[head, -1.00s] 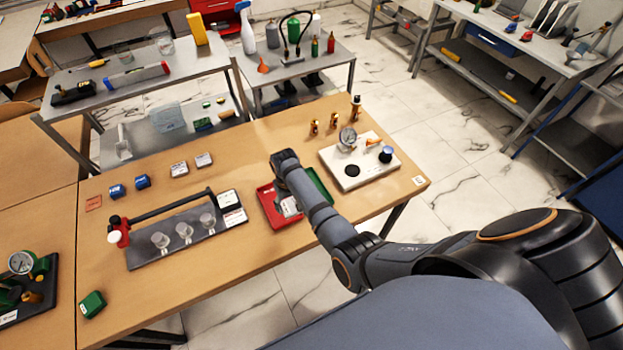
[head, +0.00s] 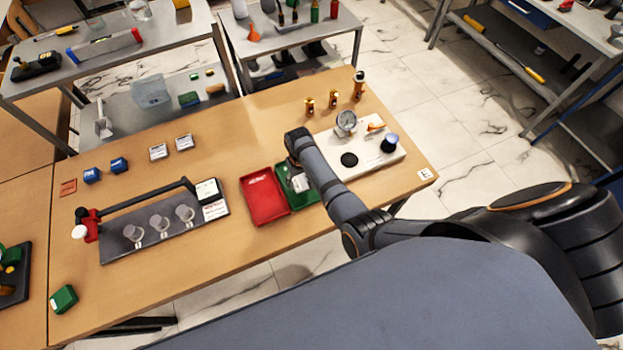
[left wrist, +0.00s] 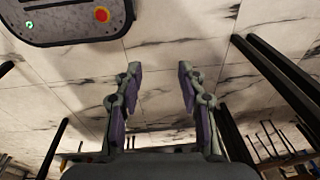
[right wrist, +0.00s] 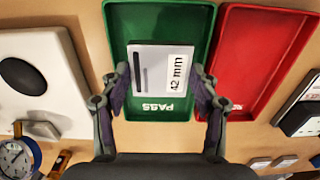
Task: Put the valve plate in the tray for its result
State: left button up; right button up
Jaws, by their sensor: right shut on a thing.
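The valve plate (right wrist: 160,82) is a grey-white block with a slot and a "42 mm" label. My right gripper (right wrist: 165,92) is shut on it, with one finger at each side. In the right wrist view the plate is over the green tray (right wrist: 160,18), which is marked PASS; I cannot tell whether it touches the tray floor. In the head view the plate (head: 299,184) shows partly beneath my right wrist. The red tray (head: 264,198) lies empty beside the green one. My left gripper (left wrist: 159,88) is open and empty above the floor.
A white gauge base (head: 375,158) with a dial and knob stands right of the trays. A dark fixture (head: 160,232) with clear cups and a bar is to the left. Several brass fittings (head: 333,99) stand behind.

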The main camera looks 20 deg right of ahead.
aim_at(302, 182)
jog(key=shift+s+a, duration=0.15)
jog(key=shift+a, duration=0.1)
notch_tip(302, 182, down, 3)
jog(key=b, duration=0.3)
jog(key=shift+d+r, duration=0.1)
jog(key=shift+r, duration=0.05)
jog(key=shift+w+d+f+b, duration=0.2)
jog(key=shift+f+b, duration=0.35)
jog(key=shift+f, duration=0.1)
jog(key=shift+d+r, duration=0.1)
jog(key=shift+r, duration=0.1)
jog(key=shift+c, duration=0.7)
jog(key=o, duration=1.1)
jog(key=shift+f, duration=0.15)
jog(key=o, duration=0.4)
pick_arm(q)
jog(key=f, duration=0.1)
jog(key=s+f, duration=0.1)
jog(key=f, duration=0.1)
jog(key=s+f, duration=0.1)
jog(key=shift+a+f, duration=0.25)
jog(key=shift+f, duration=0.05)
